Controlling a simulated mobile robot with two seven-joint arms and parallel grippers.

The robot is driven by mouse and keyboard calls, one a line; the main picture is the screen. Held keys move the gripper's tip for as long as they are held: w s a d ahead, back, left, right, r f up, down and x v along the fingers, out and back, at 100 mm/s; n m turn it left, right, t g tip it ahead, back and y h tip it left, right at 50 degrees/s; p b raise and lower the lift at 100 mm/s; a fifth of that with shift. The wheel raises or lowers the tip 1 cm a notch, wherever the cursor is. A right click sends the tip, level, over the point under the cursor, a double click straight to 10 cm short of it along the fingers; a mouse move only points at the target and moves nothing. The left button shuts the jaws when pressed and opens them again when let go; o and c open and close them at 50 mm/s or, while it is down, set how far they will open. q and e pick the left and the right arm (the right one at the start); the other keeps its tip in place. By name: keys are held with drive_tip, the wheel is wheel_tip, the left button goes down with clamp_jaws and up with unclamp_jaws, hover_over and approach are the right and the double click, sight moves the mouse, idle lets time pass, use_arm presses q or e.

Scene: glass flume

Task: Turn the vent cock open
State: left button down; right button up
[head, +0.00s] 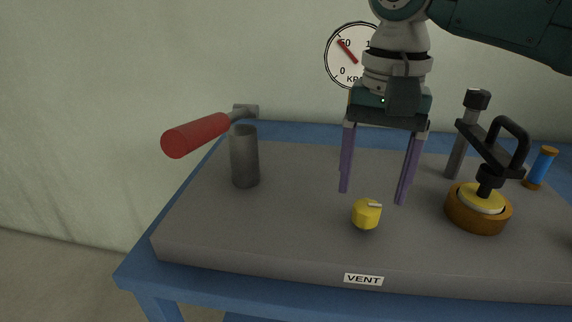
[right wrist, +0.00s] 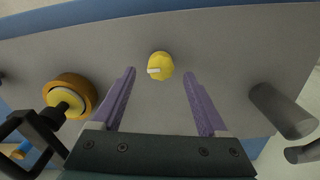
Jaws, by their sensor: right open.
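The vent cock is a small yellow faceted knob (head: 366,214) with a pale pointer mark on top. It stands on the grey panel top behind a white "VENT" label (head: 363,280). My right gripper (head: 374,198) points down over the panel, its two purple fingers apart and empty. In the head view the fingertips are above and behind the knob. In the right wrist view the knob (right wrist: 160,65) lies beyond the fingertips, about midway between them, and neither finger touches it. The pointer mark there points left. My left gripper is not in view.
A black clamp (head: 492,150) above an orange-rimmed round fitting (head: 478,210) stands close on the right. A blue cylinder (head: 541,168) is farther right. A dial gauge (head: 346,52) hangs behind.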

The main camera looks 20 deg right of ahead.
sight(368, 205)
drive_tip(key=shift+f, duration=1.7)
drive_tip(key=shift+c, duration=0.3)
clamp_jaws()
